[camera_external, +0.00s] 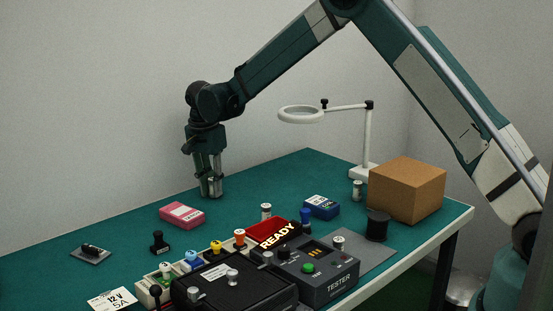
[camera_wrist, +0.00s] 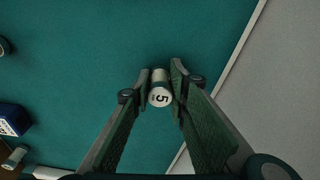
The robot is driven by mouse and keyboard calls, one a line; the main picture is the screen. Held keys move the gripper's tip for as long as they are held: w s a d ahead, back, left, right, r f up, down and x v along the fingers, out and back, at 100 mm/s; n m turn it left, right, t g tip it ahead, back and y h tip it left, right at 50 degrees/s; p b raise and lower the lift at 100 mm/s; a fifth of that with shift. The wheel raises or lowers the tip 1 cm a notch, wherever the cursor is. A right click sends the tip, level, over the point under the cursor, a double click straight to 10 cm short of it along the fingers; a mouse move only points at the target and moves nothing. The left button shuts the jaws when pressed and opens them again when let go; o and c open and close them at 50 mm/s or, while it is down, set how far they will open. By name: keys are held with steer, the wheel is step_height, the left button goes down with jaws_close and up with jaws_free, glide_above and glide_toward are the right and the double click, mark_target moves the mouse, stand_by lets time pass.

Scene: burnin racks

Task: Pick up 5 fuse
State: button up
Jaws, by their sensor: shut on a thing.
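My gripper (camera_external: 210,192) points down above the back left part of the green table. It is shut on the 5 fuse (camera_wrist: 160,95), a small silver and white cylinder with a black "5" on its end, which shows between my two fingers in the wrist view. In the outside view the fuse is hard to make out between the fingers. I cannot tell for sure whether the fuse is clear of the table.
A pink box (camera_external: 182,215) lies in front of my gripper. A cardboard box (camera_external: 407,190) and a magnifier lamp (camera_external: 301,114) are on the right. The back left is mostly clear.

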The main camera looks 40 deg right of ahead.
steer(key=shift+r, duration=0.15)
steer(key=shift+r, duration=4.85)
steer(key=shift+a, duration=0.1)
